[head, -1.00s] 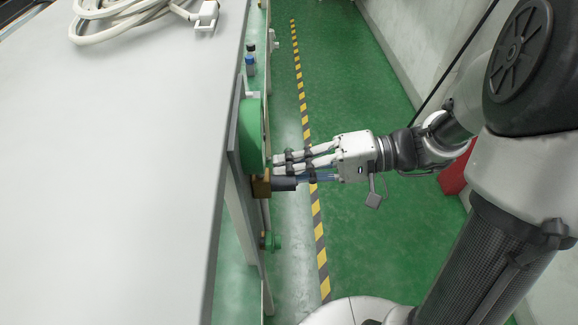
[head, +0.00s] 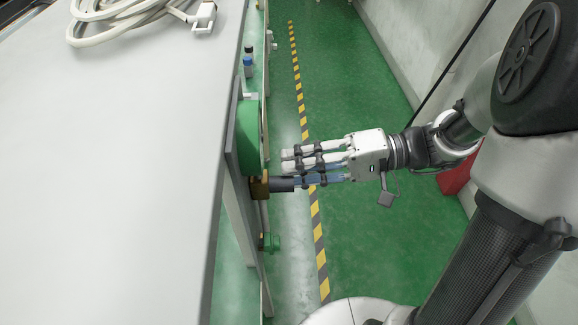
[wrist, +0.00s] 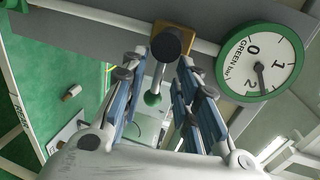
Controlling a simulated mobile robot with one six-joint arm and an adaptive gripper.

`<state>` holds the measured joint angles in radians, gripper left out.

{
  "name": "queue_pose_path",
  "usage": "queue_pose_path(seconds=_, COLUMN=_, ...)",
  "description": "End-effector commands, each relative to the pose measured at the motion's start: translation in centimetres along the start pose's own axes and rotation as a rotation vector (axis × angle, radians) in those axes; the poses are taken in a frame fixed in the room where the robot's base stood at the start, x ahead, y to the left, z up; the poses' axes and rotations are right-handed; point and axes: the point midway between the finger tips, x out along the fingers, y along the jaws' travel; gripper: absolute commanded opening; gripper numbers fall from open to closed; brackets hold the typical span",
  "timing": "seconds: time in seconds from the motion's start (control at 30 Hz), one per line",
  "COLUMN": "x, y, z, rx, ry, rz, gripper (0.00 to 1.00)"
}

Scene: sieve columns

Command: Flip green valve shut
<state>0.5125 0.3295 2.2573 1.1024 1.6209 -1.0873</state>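The green valve shows in the wrist view as a brass-brown block with a dark round hub (wrist: 172,42) and a thin lever ending in a green ball knob (wrist: 152,98). The lever hangs downward in that picture, tilted slightly left. My gripper (wrist: 161,68) is open, its fingers on either side of the lever; I cannot tell whether any finger touches it. In the head view, my gripper (head: 287,166) is just right of the brass block (head: 259,187) and the dark hub (head: 282,184). The lever is hidden there.
A green-rimmed gauge marked GREEN bar (wrist: 261,62) sits beside the valve; its needle points between 1 and 2. A smaller green fitting (head: 270,242) is lower on the panel. The grey tabletop (head: 110,190) is left; green floor (head: 370,235) lies open right.

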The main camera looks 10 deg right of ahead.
Motion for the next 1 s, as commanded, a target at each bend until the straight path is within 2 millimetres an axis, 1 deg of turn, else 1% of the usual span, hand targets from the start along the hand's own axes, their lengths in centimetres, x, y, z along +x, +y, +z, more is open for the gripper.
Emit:
queue_pose_path(seconds=0.03, x=-1.1, y=0.1, z=-0.1, rx=0.0, ry=0.006, rz=0.001, gripper=0.28)
queue_pose_path(seconds=0.2, x=-4.9, y=0.1, z=-0.1, rx=0.001, ry=0.006, rz=0.001, gripper=0.28)
queue_pose_path(seconds=0.3, x=-6.9, y=0.1, z=-0.1, rx=0.0, ry=0.005, rz=0.001, gripper=0.28)
queue_pose_path(seconds=0.4, x=-8.3, y=0.1, z=-0.1, rx=0.0, ry=0.004, rz=0.0, gripper=0.28)
queue_pose_path(seconds=0.5, x=-9.3, y=0.1, z=0.0, rx=0.0, ry=0.002, rz=0.001, gripper=0.28)
queue_pose_path(seconds=0.6, x=-9.7, y=0.0, z=0.0, rx=0.0, ry=0.001, rz=0.0, gripper=0.28)
queue_pose_path(seconds=1.0, x=-9.8, y=0.0, z=0.0, rx=0.0, ry=0.0, rz=0.0, gripper=0.28)
